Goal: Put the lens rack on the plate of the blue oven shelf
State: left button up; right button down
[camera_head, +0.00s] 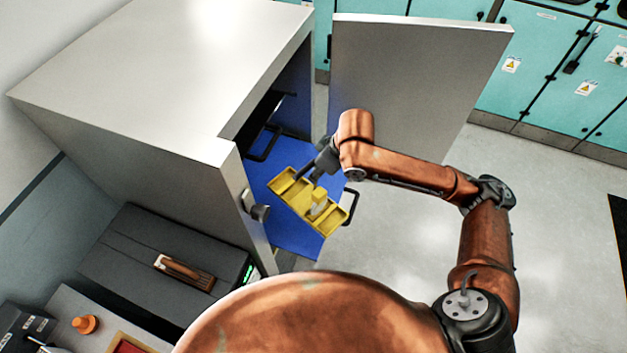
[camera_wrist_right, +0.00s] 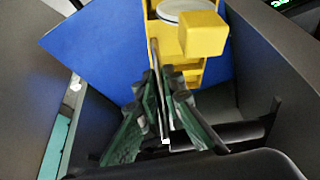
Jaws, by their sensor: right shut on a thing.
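The yellow lens rack (camera_head: 284,184) is a long holder with compartments and a pale round part in it. It is over the blue oven shelf (camera_head: 290,236), which sticks out of the open grey oven. My right gripper (camera_head: 316,177) is shut on the rack near its middle. The wrist view shows the fingers (camera_wrist_right: 163,88) closed on a thin part of the rack (camera_wrist_right: 187,68), with the blue shelf plate (camera_wrist_right: 105,50) beyond. I cannot tell whether the rack touches the plate. My left gripper is out of view.
The oven (camera_head: 170,70) stands at the left with its door (camera_head: 415,75) swung open behind my right arm. Dark handles (camera_head: 350,207) edge the shelf. Teal cabinets (camera_head: 535,65) line the back; the floor at right is clear.

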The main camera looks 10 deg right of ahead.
pick_arm(q)
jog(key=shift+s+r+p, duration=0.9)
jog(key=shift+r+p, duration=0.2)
jog(key=shift+p, duration=0.05)
pick_arm(e)
jog(key=w+d+f, duration=0.6)
jog(key=w+f, duration=0.6)
jog(key=shift+w+f, duration=0.25)
jog(key=shift+f, duration=0.15)
jog(key=c, duration=2.4)
grip_release()
jog(key=shift+f, duration=0.15)
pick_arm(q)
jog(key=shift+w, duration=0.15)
pick_arm(e)
jog(key=o, duration=0.3)
